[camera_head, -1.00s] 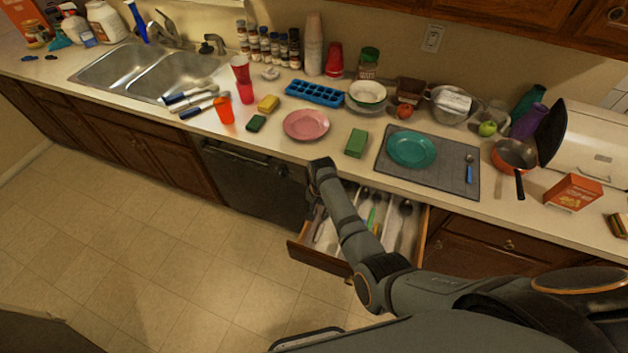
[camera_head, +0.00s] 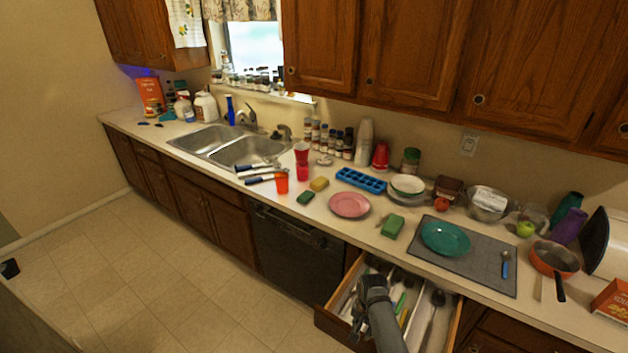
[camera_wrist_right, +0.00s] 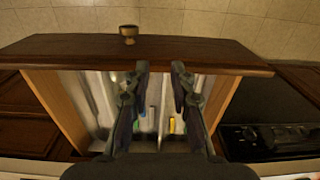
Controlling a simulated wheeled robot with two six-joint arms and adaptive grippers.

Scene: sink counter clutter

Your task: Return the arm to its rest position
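My right arm reaches in from the bottom of the head view. Its gripper (camera_head: 373,284) is over the open drawer (camera_head: 337,325). In the right wrist view the two fingers of the right gripper (camera_wrist_right: 161,68) stand apart with nothing between them. Their tips are near the drawer's wooden front (camera_wrist_right: 85,50) with its round knob (camera_wrist_right: 129,34). Utensils and a light tray show below the fingers; I cannot tell the exact height between them.
The drawer sticks out below the counter, beside the black dishwasher (camera_head: 295,255). The counter above holds a pink plate (camera_head: 349,205), a green sponge (camera_head: 393,226), a teal plate (camera_head: 445,239) and an orange pan (camera_head: 555,258).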

